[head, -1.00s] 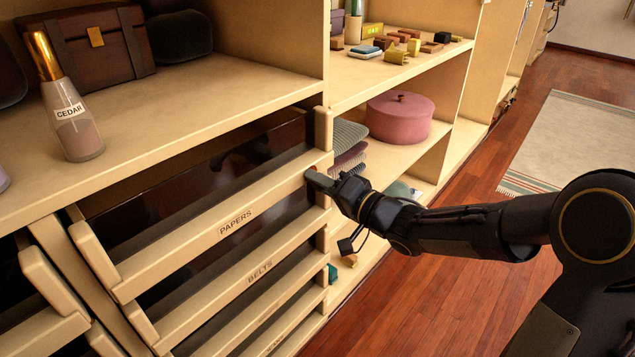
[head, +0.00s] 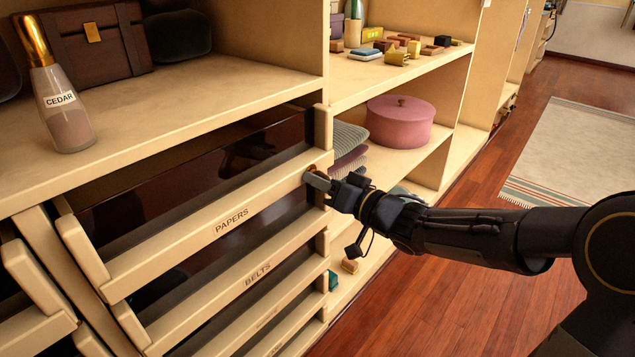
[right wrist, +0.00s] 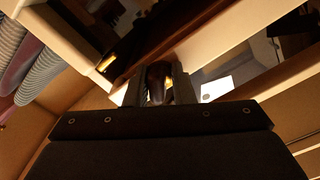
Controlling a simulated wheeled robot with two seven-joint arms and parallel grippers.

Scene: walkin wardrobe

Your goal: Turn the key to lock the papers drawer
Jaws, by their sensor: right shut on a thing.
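The papers drawer (head: 180,248) is the top one of a stack, with the label PAPERS on its cream front rail. My right gripper (head: 314,178) is at the right end of that rail. In the right wrist view its two fingers (right wrist: 158,88) are shut on a small dark piece with a brassy glint, at the drawer front. I take this piece to be the key; the fingers hide most of it, so its turn angle cannot be told. A reddish-brown spot, likely the lock, shows just above the fingertips in the head view. My left gripper is not in view.
The belts drawer (head: 255,277) lies just below. A CEDAR bottle (head: 66,120) and a brown case (head: 95,42) stand on the shelf above. A pink round box (head: 400,122) and folded cloths (head: 348,142) sit on the shelf to the right. The wooden floor (head: 455,290) is clear.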

